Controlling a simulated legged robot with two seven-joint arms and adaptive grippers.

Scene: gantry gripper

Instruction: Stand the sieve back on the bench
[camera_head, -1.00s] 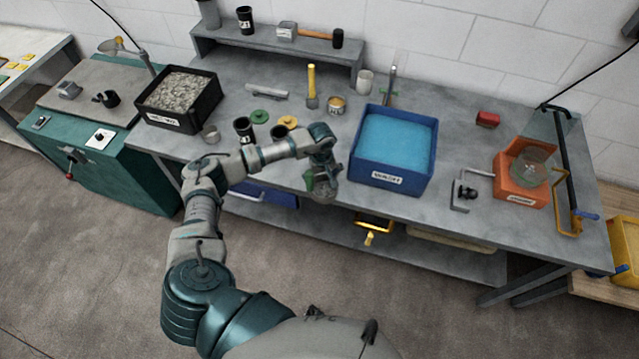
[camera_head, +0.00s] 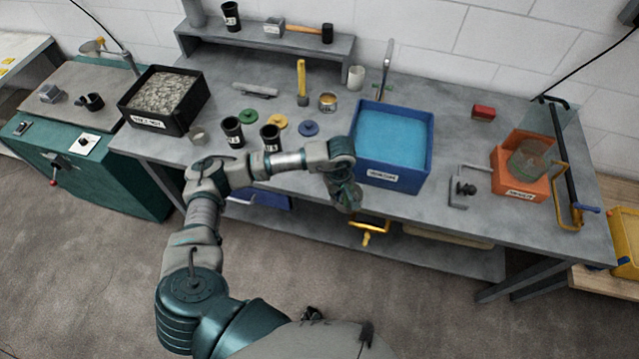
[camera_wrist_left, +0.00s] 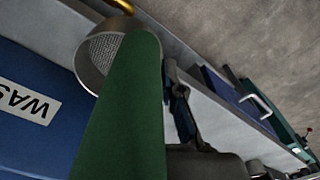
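In the left wrist view the sieve (camera_wrist_left: 96,60) is a metal cup with mesh inside, and a thick green handle (camera_wrist_left: 120,115) runs from it toward the camera. My left gripper (camera_head: 347,198) is at the bench's front edge, just left of the blue tub's front corner. One dark finger (camera_wrist_left: 180,105) lies along the green handle; the other is hidden behind it. The gripper appears shut on the handle. In the head view the sieve is mostly hidden by the gripper. The grey bench (camera_head: 460,125) lies beyond it. My right gripper is not in view.
The blue tub (camera_head: 392,176) stands close right of the gripper. Black cups (camera_head: 233,132) and coloured discs (camera_head: 308,128) are left of it. An orange box (camera_head: 519,190) and a bent bracket (camera_head: 459,196) stand farther right. A yellow handle (camera_head: 368,225) sticks out below.

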